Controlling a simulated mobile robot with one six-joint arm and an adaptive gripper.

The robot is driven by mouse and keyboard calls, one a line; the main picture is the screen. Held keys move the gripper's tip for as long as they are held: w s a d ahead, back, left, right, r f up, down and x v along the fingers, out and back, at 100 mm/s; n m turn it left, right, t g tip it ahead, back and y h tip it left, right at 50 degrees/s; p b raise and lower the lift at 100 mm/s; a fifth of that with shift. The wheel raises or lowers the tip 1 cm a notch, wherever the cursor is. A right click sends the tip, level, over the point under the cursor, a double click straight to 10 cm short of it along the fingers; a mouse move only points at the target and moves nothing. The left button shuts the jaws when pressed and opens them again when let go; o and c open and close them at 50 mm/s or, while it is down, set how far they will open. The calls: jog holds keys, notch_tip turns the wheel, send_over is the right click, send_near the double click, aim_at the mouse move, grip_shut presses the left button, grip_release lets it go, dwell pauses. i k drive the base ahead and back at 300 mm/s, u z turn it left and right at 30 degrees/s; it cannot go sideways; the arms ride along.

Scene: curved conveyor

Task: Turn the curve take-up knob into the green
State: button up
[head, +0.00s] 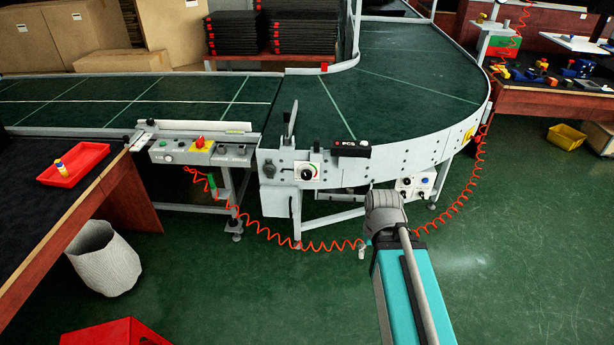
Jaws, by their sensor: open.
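A bit of green and red shows on the dial's rim. The pointer's exact setting is too small to tell. My teal and grey arm reaches up from the bottom edge, right of and below the knob. My gripper cannot be made out; the arm's grey joint hides what lies beyond it. Nothing of my arm covers the dial.
A control box (201,150) with a red button on yellow is left of the knob. A black box (351,149) sits just right of it. A red coiled hose (330,246) loops below the conveyor. The green floor in front is mostly clear; a white bin (104,260) stands left.

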aim_at(306, 175)
jog(key=z, duration=0.1)
jog(key=i, duration=1)
jog(key=u, duration=0.05)
